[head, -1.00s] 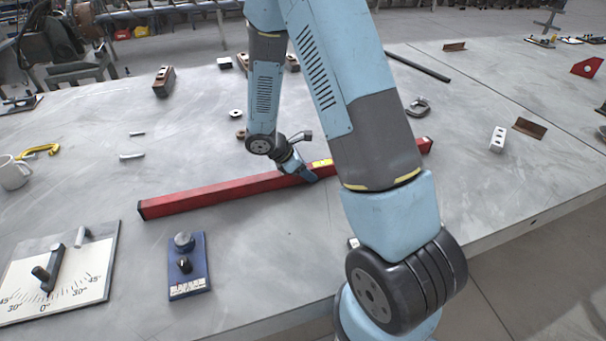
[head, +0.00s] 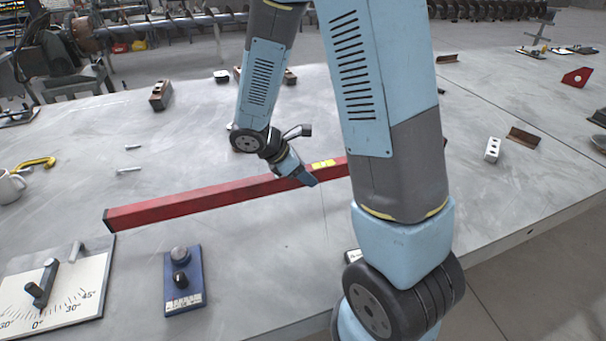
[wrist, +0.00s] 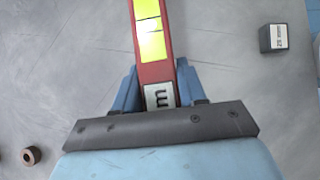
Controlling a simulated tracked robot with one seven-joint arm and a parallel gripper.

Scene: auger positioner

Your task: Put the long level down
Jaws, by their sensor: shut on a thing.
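The long level is a long red bar (head: 200,200) with a yellow patch near its middle, lying across the middle of the head view. My arm hides part of its right side. My gripper (head: 308,179) is shut on the level near the yellow patch. In the wrist view the level (wrist: 151,70) runs up between the two blue fingers of my gripper (wrist: 157,90), with a yellow vial section and a white label. Whether the level touches the table or is held just above it I cannot tell.
A blue block with a knob (head: 184,280) and a white angle-scale plate (head: 80,300) lie at the front left. A mug (head: 10,187) and yellow clamp (head: 35,164) are at far left. A white block (head: 492,149) lies at right.

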